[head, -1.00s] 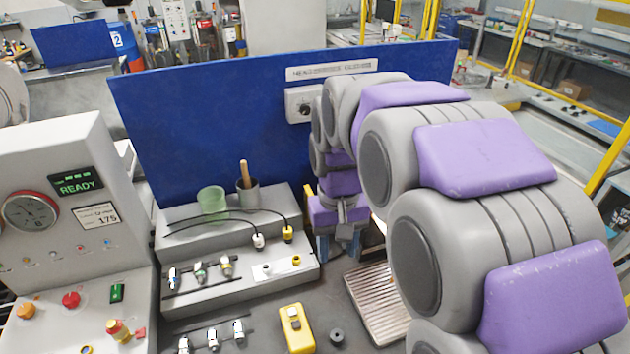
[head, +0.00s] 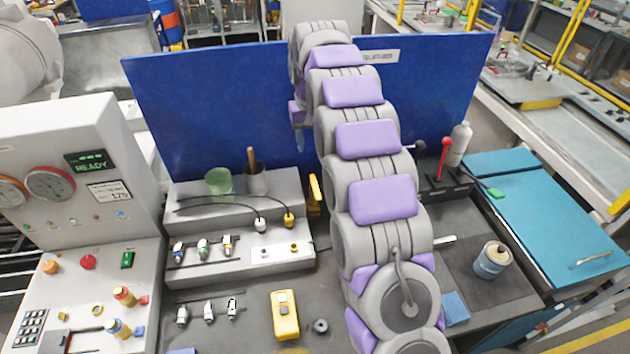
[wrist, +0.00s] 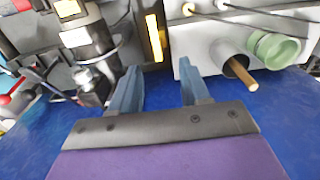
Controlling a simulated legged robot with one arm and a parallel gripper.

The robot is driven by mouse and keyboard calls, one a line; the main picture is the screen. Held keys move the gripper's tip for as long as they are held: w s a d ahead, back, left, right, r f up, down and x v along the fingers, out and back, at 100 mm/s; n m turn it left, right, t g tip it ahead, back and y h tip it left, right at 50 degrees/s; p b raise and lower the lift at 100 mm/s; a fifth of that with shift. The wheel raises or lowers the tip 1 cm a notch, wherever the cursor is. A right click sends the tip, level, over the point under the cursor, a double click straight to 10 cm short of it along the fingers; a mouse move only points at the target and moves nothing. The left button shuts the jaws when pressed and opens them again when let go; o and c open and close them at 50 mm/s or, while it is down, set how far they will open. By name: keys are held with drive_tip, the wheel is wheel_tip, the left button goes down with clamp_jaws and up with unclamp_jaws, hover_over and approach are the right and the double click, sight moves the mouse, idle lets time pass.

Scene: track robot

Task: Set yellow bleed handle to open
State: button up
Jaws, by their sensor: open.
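A narrow yellow bar (head: 315,189), probably the yellow bleed handle, stands upright just right of the stepped grey block, close beside my arm. In the wrist view a yellow bar (wrist: 155,38) on a dark mount lies beyond my fingers, roughly in line with the gap between them. My gripper (wrist: 157,75) has two blue fingers spread apart with nothing between them, and it is clear of the bar. In the head view my gripper (head: 298,142) is up in front of the blue panel, partly hidden by my arm.
The stepped grey block (head: 240,262) carries a green cup (head: 218,181), a dark cup with a wooden stick (head: 254,180), cables and fittings. A yellow box (head: 284,315) lies in front. A red-topped lever (head: 445,150) stands right of my arm. The blue panel (head: 215,115) closes off the back.

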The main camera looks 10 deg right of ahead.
approach(317, 192)
drive_tip(key=f, duration=0.2)
drive_tip(key=f+b, duration=0.1)
drive_tip(key=f, duration=0.3)
drive_tip(key=shift+a+f+b, duration=0.3)
drive_tip(key=shift+b, duration=0.05)
drive_tip(key=shift+d+f, duration=0.55)
drive_tip(key=shift+d, duration=0.2)
drive_tip(key=shift+a, duration=0.45)
drive_tip(key=shift+c, duration=1)
drive_tip(key=shift+a, duration=0.25)
drive_tip(key=c, duration=0.3)
drive_tip(key=shift+d, duration=0.45)
clamp_jaws()
drive_tip(key=shift+a, duration=0.15)
